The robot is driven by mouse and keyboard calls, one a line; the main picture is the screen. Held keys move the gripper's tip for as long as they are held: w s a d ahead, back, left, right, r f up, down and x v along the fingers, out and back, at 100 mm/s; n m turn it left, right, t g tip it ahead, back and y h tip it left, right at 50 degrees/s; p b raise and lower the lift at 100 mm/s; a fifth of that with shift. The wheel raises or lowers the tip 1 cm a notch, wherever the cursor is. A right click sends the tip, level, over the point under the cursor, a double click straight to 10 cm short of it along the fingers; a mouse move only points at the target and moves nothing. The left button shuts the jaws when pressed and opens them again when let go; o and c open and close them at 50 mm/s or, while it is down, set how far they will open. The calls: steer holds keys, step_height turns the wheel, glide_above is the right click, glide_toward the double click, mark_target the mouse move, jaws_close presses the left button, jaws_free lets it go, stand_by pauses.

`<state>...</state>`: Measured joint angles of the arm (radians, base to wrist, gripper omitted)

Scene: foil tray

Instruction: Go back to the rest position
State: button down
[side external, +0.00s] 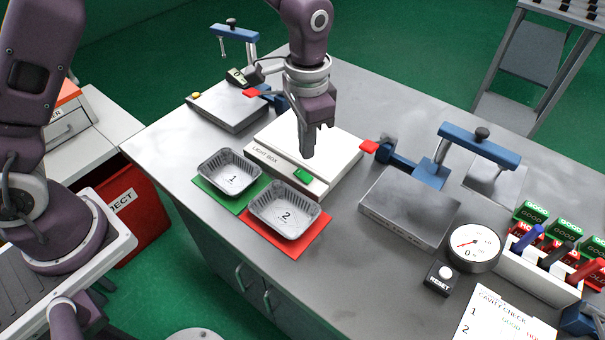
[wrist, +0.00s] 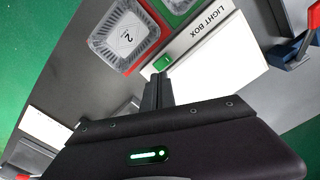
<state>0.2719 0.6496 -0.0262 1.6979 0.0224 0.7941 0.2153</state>
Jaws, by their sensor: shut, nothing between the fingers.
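My gripper (side external: 308,153) is shut and empty. It points down above the light box, close behind the green button. In the wrist view my gripper (wrist: 158,80) shows its fingers together beside the green button (wrist: 162,62). The light box (side external: 345,150) has a white top and also shows in the wrist view (wrist: 225,60). Foil tray 1 (side external: 229,188) sits on a green mat, and foil tray 2 (side external: 285,222) sits on a red mat. Both trays look empty apart from their number labels. Whether the fingertips touch the light box cannot be told.
A grey device with a blue clamp (side external: 410,205) stands right of the light box, another (side external: 228,110) behind left. A dial gauge (side external: 474,248), a reset button box (side external: 442,278) and a marker rack (side external: 540,268) stand at right. A red reject bin (side external: 135,215) is at left.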

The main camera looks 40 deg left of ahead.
steer(key=shift+r, duration=0.3)
steer(key=s+a+r+n+t, duration=0.1)
steer(key=s+a+r, duration=0.25)
steer(key=r, duration=0.35)
steer(key=s+a+r+n+t, duration=0.1)
steer(key=s+a+r, duration=0.25)
steer(key=r, duration=0.35)
steer(key=s+a+r+n+t, duration=0.1)
steer(key=s+a+n, duration=0.1)
steer(key=s, duration=0.6)
steer(key=s+a+r+n+t, duration=0.2)
steer(key=s, duration=0.7)
steer(key=shift+a+t, duration=0.3)
steer(key=shift+a, duration=0.05)
